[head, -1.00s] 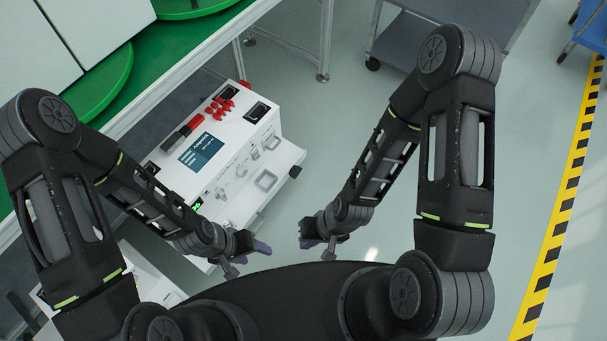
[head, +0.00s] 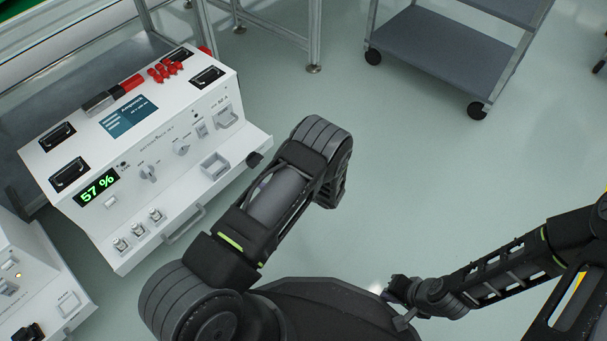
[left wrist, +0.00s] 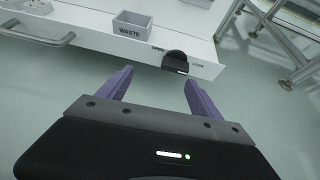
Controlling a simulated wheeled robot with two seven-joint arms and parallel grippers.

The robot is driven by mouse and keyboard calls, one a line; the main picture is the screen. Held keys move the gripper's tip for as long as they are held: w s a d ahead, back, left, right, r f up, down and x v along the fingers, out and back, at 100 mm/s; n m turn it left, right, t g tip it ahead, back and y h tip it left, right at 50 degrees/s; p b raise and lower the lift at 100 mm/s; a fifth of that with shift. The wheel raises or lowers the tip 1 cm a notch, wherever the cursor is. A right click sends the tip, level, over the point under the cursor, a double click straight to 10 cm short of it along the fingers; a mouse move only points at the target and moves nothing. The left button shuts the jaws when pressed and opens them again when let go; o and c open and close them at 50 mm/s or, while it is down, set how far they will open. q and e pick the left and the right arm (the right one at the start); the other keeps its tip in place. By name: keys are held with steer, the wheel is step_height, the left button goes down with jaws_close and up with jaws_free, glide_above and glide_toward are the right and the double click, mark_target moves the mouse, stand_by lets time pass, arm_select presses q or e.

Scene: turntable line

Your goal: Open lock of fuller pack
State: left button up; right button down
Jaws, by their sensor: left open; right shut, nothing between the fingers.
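A white pack (head: 170,105) with a green "57 %" display (head: 97,191) stands at the left in the head view. Its lock is a dark knob (head: 254,158) at the right end of the front ledge. In the left wrist view the knob (left wrist: 176,58) sits between the marks "OPEN" and "LOCK". My left gripper (left wrist: 157,82) is open and empty, pointing at the ledge, with the knob ahead of it and apart from its purple fingers. The left gripper is hidden behind my arm in the head view. My right gripper (head: 396,297) is shut and empty, away from the pack.
Part of a second white unit (head: 38,285) shows at the lower left; its display is out of view. A small "WASTE" bin (left wrist: 131,24) sits on the ledge left of the knob. A grey cart (head: 440,50) stands at the back right. The floor between is clear.

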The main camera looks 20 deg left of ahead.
mark_target(257, 161)
arm_select(q)
steer(key=shift+w+d+r+m+t+y, duration=0.2)
steer(key=shift+w+d+t, duration=0.1)
steer(key=shift+w, duration=0.35)
steer(key=shift+w+d+r+m+t+y, duration=0.1)
steer(key=shift+w+d+m+t, duration=0.15)
steer(key=shift+w, duration=0.35)
arm_select(e)
steer(key=shift+w+d+f, duration=0.1)
steer(key=shift+d+f, duration=0.25)
steer(key=shift+d, duration=0.05)
arm_select(q)
steer(key=b+x, duration=0.3)
steer(key=x, duration=0.4)
steer(key=shift+s+d+f, duration=0.1)
steer(key=shift+s+f, duration=0.05)
steer(key=shift+a+f, duration=0.1)
steer(key=shift+a, duration=0.4)
arm_select(e)
steer(key=f, duration=0.2)
steer(key=shift+w+f, duration=0.25)
steer(key=shift+f, duration=0.05)
arm_select(q)
steer(key=c, duration=1.4)
